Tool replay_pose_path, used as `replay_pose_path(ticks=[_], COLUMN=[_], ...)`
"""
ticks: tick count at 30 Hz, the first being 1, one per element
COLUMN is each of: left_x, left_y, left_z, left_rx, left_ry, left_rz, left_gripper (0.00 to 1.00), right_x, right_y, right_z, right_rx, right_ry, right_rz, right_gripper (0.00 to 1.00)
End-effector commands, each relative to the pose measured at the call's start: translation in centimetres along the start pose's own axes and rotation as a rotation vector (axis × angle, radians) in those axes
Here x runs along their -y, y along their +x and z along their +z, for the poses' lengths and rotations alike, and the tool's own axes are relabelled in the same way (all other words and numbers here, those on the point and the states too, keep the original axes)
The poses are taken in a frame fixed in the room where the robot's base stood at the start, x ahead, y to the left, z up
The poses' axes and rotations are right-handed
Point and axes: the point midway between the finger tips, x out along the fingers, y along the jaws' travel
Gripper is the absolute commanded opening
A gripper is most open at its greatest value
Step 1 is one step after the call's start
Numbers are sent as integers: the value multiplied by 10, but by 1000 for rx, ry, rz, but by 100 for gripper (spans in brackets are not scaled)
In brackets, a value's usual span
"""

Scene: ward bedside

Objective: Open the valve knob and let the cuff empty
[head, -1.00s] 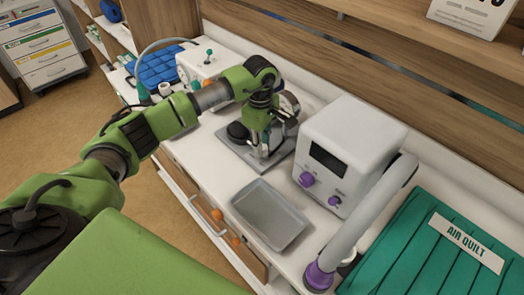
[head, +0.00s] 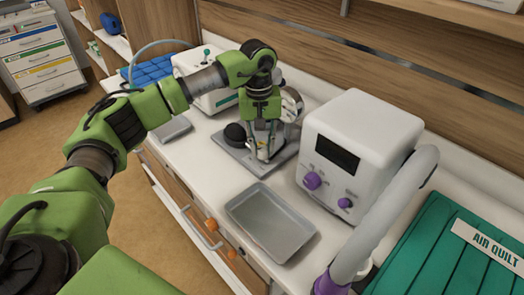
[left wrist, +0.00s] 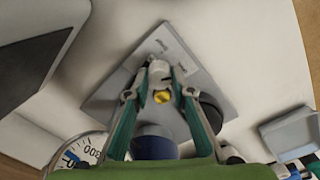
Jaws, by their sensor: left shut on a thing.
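My left gripper (head: 264,152) points down over a grey plate (head: 228,141) on the counter. Its fingers are shut on a small pale knob (left wrist: 158,69), which I take for the valve knob. A yellow brass-coloured part (left wrist: 162,97) shows between the fingers in the left wrist view. A black bulb (head: 234,134) sits on the plate beside the gripper. A round dial gauge (head: 292,105) stands behind the gripper; its numbered face (left wrist: 85,152) is partly cut off in the left wrist view. A dark blue cylinder (left wrist: 155,142) is partly hidden by my gripper. I cannot identify the cuff.
A white box with purple knobs (head: 362,140) stands right of the plate, with a grey hose (head: 385,215) in front. An empty grey tray (head: 270,222) lies nearer. A green air quilt (head: 455,245) is at right. Another white device (head: 212,85) stands behind my arm.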

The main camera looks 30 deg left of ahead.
Motion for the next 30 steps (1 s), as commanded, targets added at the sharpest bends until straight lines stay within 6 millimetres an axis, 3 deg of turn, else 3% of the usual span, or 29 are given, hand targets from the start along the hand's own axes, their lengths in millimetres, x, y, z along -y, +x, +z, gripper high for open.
replay_pose_path(ticks=[13, 30], left_x=[-1, -1], left_y=[0, -1], left_z=[-1, -1], left_rx=[9, 11], left_ry=[272, 334], left_rz=[1, 1], left_gripper=[1, 1], right_x=[1, 1], right_y=[16, 18], right_z=[2, 2], right_rx=[0, 0], right_ry=[0, -1], right_rz=[-1, 0], right_gripper=[40, 40])
